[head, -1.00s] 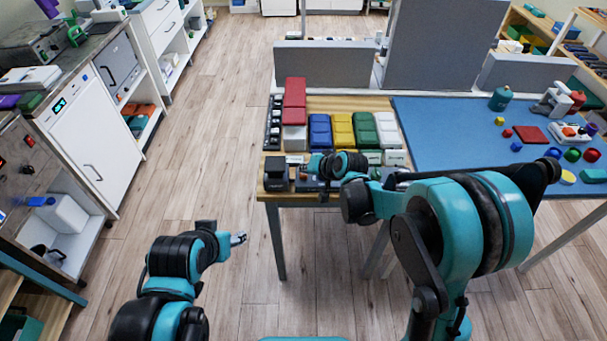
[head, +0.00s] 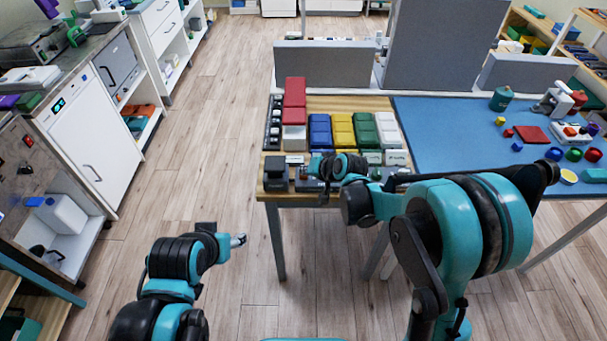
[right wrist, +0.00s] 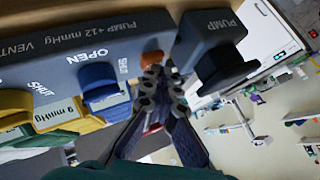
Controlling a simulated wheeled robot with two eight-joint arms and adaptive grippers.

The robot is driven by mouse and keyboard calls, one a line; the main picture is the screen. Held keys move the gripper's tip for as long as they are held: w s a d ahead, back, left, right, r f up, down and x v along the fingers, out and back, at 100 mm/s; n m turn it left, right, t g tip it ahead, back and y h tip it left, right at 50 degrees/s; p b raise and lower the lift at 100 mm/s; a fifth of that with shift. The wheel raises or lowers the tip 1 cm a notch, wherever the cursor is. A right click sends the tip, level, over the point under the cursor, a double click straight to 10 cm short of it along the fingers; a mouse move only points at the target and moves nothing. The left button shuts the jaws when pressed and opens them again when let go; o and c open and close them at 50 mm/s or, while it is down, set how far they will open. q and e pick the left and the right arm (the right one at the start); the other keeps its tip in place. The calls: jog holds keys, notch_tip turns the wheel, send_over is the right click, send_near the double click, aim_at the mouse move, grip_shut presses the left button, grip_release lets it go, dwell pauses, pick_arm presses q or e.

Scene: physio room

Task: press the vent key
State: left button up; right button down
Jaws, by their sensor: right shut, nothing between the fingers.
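A dark grey panel (right wrist: 60,62) fills the upper left of the right wrist view, with the words PUMP +12 mmHg and VENT on it. A small orange key (right wrist: 152,58) sits on its face. My right gripper (right wrist: 154,76) is shut and empty, its fingertips right at the orange key's lower edge; I cannot tell whether they touch it. In the head view the right gripper (head: 326,186) is at the table's front edge, partly hidden by its arm. My left gripper (head: 238,240) hangs over the floor, left of the table; its fingers are too small to judge.
A grey PUMP block with a black lever (right wrist: 225,68) stands close right of the fingertips. Blue (right wrist: 103,90) and yellow (right wrist: 75,112) clips marked OPEN and SHUT are at left. Red, blue, yellow, green and white blocks stand behind on the wooden table (head: 345,104). A blue mat (head: 440,130) lies right.

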aim_at(305, 177)
jog(key=shift+r+p, duration=0.65)
jog(key=shift+r, duration=0.25)
notch_tip(305, 177, up, 5)
jog(key=p, duration=0.4)
jog(key=shift+r, duration=0.1)
dwell(0.7)
